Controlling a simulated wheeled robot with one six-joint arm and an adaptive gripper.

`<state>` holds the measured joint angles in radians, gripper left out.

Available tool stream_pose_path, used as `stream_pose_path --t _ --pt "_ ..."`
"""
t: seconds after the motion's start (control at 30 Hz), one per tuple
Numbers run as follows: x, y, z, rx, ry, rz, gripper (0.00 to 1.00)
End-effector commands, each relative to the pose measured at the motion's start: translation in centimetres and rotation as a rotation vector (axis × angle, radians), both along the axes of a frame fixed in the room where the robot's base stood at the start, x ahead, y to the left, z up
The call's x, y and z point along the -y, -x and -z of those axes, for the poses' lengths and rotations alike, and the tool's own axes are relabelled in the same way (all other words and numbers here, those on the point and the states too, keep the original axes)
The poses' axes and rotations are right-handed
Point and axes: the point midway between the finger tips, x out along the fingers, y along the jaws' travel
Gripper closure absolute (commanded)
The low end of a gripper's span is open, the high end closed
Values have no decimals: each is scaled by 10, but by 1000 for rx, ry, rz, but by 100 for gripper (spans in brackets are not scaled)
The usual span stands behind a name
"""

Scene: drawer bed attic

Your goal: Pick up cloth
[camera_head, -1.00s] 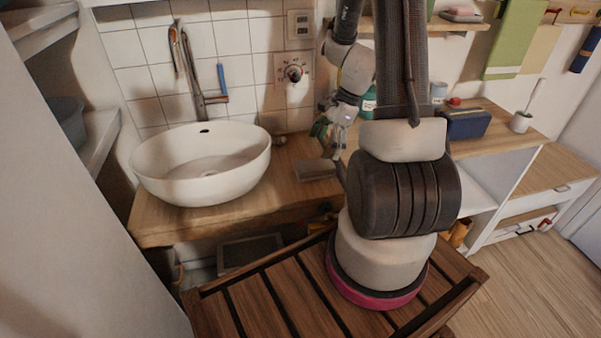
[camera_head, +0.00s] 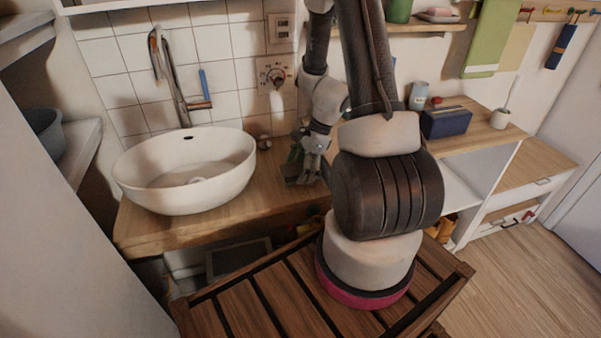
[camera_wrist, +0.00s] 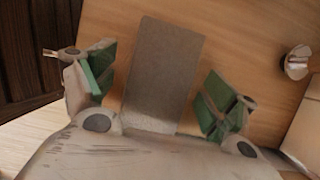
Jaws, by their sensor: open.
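A flat grey-brown cloth (camera_wrist: 165,70) lies on the wooden counter, between the finger pads of my gripper in the wrist view. My gripper (camera_wrist: 157,90) is open, with a green pad on either side of the cloth and a gap on both sides. The cloth's near edge is hidden behind the gripper's body. In the head view my gripper (camera_head: 306,166) is low over the counter, right of the sink. The cloth (camera_head: 296,174) shows there only in part, under the gripper.
The white basin (camera_head: 185,170) stands left on the wooden counter (camera_head: 265,192). A small metal knob-like object (camera_wrist: 297,62) is right of the cloth in the wrist view. A blue box (camera_head: 446,122) and a cup (camera_head: 499,119) stand farther right. A slatted wooden surface (camera_head: 285,292) is in front.

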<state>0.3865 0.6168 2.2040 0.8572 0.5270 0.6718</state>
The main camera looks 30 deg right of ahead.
Motion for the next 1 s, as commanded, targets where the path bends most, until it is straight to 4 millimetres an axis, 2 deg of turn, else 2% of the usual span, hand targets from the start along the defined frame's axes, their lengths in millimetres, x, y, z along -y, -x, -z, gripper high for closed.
stream_pose_path --t 0.03,0.2,0.3,0.67,0.83,1.0 --pt "0 0 0 0 0 0 18" --pt "0 0 0 0 0 0 49" --pt "0 0 0 0 0 0 63" --pt "0 0 -5 2 0 -1 63" --pt "0 0 -27 4 1 -2 63" --pt "0 -1 -64 5 2 -3 63"
